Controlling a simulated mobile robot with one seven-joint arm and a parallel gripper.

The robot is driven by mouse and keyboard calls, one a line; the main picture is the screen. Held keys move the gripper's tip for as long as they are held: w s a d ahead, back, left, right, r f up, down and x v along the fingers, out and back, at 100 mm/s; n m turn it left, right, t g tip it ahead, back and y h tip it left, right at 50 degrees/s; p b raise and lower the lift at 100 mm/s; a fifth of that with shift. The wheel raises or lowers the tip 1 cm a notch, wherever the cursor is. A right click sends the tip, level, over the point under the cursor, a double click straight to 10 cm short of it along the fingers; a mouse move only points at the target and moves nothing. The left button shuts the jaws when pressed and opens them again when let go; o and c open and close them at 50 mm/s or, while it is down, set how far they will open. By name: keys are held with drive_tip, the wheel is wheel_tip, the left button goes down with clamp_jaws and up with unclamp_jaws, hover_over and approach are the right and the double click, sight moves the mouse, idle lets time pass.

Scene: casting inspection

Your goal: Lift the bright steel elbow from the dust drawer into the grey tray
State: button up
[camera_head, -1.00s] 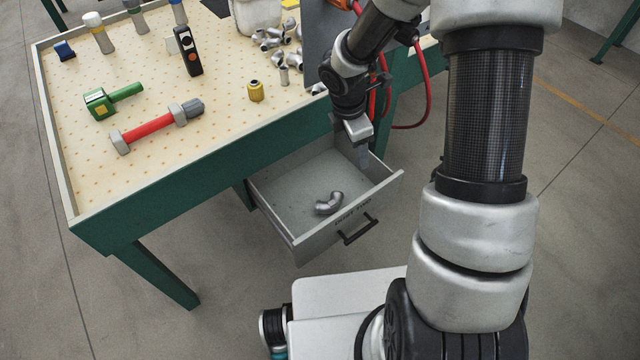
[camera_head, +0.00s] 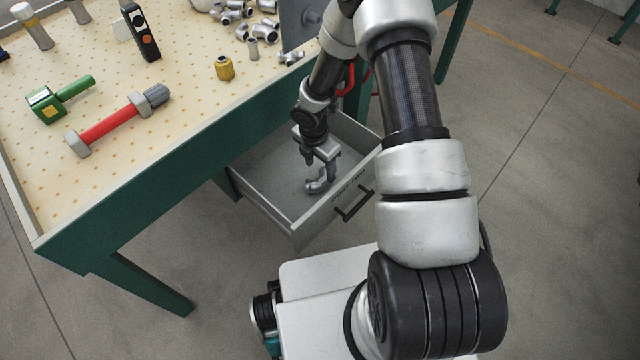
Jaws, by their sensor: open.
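The bright steel elbow (camera_head: 317,186) lies on the floor of the open dust drawer (camera_head: 272,201), near its front wall. I cannot tell whether a finger touches the elbow.
The workbench (camera_head: 190,130) carries a red-handled tool (camera_head: 112,123), a green tool (camera_head: 50,103), a brass fitting (camera_head: 224,68) and several loose steel fittings (camera_head: 238,16). The drawer walls and handle (camera_head: 355,204) surround the gripper's low position.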

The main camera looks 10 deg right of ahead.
sight(321, 179)
drive_tip(key=f, duration=0.2)
drive_tip(key=f+b, duration=0.1)
drive_tip(key=f, duration=0.2)
drive_tip(key=f+b, duration=0.1)
drive_tip(key=f, duration=0.2)
drive_tip(key=shift+w+d, duration=0.3)
drive_tip(key=shift+r, duration=0.15)
drive_tip(key=c, duration=1.4)
clamp_jaws()
drive_tip(key=shift+r, duration=0.1)
